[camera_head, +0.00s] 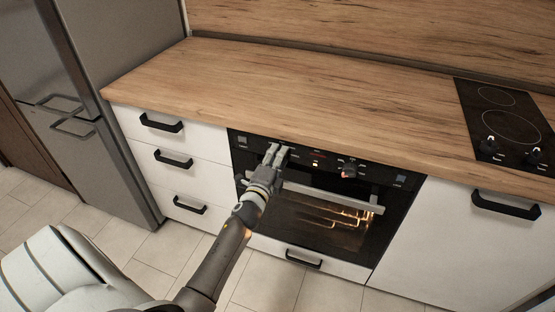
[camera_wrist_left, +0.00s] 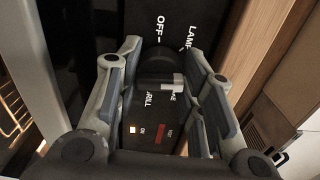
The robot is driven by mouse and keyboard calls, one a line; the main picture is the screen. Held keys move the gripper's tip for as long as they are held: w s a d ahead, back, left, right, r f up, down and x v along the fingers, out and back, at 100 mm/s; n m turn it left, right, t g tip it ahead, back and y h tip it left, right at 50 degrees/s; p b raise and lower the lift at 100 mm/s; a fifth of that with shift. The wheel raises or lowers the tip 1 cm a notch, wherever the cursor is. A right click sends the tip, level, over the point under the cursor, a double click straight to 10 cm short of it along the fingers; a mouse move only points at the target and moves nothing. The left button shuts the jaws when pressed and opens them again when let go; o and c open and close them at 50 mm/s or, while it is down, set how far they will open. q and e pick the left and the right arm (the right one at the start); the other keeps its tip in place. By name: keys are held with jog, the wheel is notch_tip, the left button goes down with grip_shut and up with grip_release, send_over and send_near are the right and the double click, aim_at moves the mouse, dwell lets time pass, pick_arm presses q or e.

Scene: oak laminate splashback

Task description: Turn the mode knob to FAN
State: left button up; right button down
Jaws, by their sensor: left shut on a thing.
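The oven's black control panel (camera_head: 325,163) runs under the worktop. My left gripper (camera_head: 277,152) is at its left part, covering the mode knob in the head view. In the left wrist view, the dark round knob (camera_wrist_left: 158,64) sits between the two fingers of the gripper (camera_wrist_left: 165,62), which is shut on it. A pale pointer mark (camera_wrist_left: 172,81) shows on the knob. The labels OFF and LAMP are readable beyond it; a partly covered label ending in RILL is on the near side. No FAN label is readable. My right gripper is not in view.
A second knob (camera_head: 348,170) is to the right on the panel. The oven door handle (camera_head: 335,197) runs just below the gripper, with a lit interior behind the glass. Drawers (camera_head: 165,160) stand left, a hob (camera_head: 507,122) right. The worktop (camera_head: 270,85) is clear.

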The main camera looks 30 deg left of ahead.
pick_arm(q)
jog(key=shift+m, duration=0.6)
jog(key=o, duration=1)
jog(key=shift+o, duration=0.2)
jog(key=v, duration=1.2)
jog(key=shift+d, duration=0.1)
